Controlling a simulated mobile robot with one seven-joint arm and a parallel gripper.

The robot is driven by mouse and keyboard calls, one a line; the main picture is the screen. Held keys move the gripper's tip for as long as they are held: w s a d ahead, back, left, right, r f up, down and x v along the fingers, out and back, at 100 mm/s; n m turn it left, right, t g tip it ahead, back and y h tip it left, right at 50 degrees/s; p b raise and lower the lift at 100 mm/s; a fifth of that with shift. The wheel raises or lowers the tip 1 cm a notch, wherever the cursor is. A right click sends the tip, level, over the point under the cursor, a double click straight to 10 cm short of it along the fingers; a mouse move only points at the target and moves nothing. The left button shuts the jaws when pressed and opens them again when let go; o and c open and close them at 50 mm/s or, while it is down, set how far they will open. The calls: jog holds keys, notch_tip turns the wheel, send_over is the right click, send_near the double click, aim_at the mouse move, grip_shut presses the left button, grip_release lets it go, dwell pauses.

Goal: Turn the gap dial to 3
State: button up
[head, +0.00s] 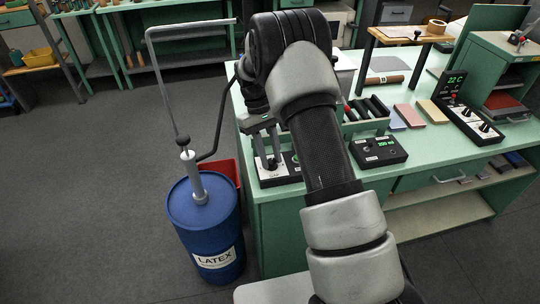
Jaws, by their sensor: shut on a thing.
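In the head view a small dark control box (280,178) stands at the near left corner of the green bench, with a pale label on its sloping face. My gripper (268,157) points down onto this box. Its two fingers are shut on a small dial (271,162) on the box's face. The dial is mostly hidden between the fingers, and its scale and pointer are too small to read. My arm covers part of the box's right side and the bench behind it.
A second box (378,151) with a green display stands right of my forearm. Farther right are a temperature unit (478,124) with knobs and several coloured blocks (409,115). A blue latex drum (205,230) with a pump and a red bin (226,170) stand left of the bench. Floor left is clear.

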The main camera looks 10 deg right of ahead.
jog(key=shift+m, duration=0.6)
jog(key=o, duration=1)
jog(key=shift+o, duration=0.2)
jog(key=p+v, duration=0.1)
jog(key=v, duration=1.6)
jog(key=shift+w+d, duration=0.15)
jog(key=shift+d, duration=0.15)
jog(key=shift+r, duration=0.25)
